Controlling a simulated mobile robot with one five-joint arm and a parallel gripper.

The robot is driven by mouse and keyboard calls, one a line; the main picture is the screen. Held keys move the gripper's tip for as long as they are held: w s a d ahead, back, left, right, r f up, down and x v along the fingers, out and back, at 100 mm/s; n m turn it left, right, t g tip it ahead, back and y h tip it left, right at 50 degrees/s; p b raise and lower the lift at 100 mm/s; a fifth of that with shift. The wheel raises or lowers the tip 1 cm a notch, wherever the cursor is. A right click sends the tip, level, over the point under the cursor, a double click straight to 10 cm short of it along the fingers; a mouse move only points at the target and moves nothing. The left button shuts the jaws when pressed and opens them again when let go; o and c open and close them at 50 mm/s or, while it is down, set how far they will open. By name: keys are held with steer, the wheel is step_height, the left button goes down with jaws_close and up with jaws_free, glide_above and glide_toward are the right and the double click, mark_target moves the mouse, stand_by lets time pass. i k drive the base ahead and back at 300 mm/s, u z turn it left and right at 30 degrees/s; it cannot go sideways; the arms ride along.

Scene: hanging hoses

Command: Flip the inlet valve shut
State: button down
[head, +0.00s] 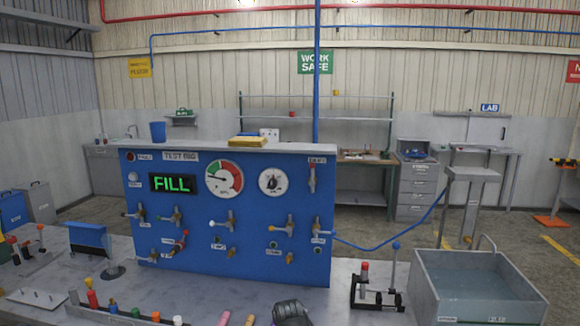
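The blue test rig panel (225,262) stands on the workbench, with several small valves on its front. In the upper row are a far-left valve (139,212), a second valve (176,216), a middle valve (230,220), a right valve (290,226) and a far-right valve (318,228). A valve with a red part (181,242) sits lower left. The labels are too small to read, so I cannot tell which is the inlet valve or how its lever stands. A dark rounded shape (292,312) is cut off by the bottom edge; I cannot tell whether it is my gripper.
The panel has a green "FILL" display (173,183) and two dials. A blue hose (385,245) runs right from the panel. A water tank (475,285) and a black stand (378,290) stand right. A tray of coloured parts (120,315) lies front left.

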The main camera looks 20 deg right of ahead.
mark_target(312, 166)
steer(key=u, duration=0.3)
steer(key=i, duration=0.95)
steer(key=u, duration=0.7)
steer(key=i, duration=0.3)
steer(key=u, duration=0.45)
steer(key=k, duration=0.85)
steer(key=u, duration=0.15)
steer(key=i, duration=0.9)
steer(key=z, duration=0.1)
